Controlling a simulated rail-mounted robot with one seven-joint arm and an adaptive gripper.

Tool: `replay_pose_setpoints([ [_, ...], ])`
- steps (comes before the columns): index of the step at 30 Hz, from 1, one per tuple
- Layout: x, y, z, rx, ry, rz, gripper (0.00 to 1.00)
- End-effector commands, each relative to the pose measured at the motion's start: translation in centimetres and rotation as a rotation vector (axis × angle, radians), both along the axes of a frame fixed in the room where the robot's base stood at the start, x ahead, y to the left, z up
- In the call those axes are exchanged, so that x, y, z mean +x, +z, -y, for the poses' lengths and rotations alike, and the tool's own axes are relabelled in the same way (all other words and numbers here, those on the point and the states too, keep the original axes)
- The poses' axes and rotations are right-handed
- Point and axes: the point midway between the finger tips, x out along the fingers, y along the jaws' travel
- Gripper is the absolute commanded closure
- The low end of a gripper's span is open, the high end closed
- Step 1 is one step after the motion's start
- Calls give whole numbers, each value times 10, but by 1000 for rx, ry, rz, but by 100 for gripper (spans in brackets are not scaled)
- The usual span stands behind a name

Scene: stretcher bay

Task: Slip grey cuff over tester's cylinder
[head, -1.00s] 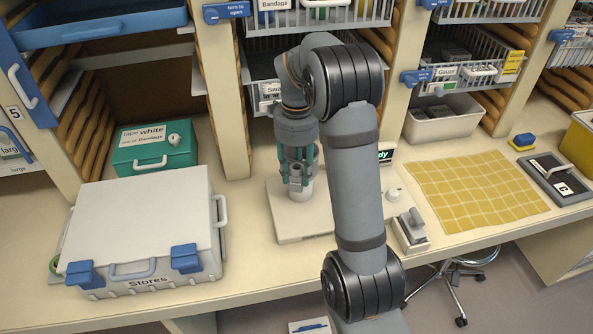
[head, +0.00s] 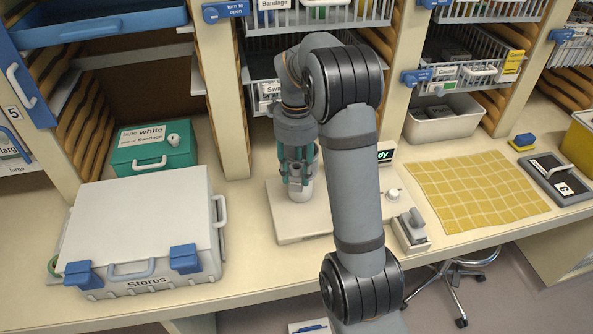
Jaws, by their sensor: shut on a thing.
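The tester is a pale flat base (head: 288,226) on the counter, partly hidden behind my arm. A short white cylinder (head: 300,193) stands on it. My gripper (head: 297,181) points down right over the cylinder, its teal-edged fingers shut on the grey cuff (head: 296,170). The cuff shows only as a small grey piece between the fingers. The cuff and the cylinder's top overlap in this view; I cannot tell whether the cuff is around the cylinder or just above it.
A lit display (head: 384,155) and a white knob (head: 393,194) show right of my arm. A grey Stores case (head: 140,225) stands left, a green tape box (head: 153,148) behind it. A yellow gridded mat (head: 478,195) lies right. Shelf posts and baskets stand close behind.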

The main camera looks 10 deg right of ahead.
Motion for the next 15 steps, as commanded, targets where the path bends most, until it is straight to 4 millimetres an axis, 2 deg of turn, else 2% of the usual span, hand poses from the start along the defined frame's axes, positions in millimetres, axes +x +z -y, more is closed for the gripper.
replay_pose_setpoints([
  [8,0,-1,0,0,0,0,98],
  [15,0,-13,0,0,0,0,98],
])
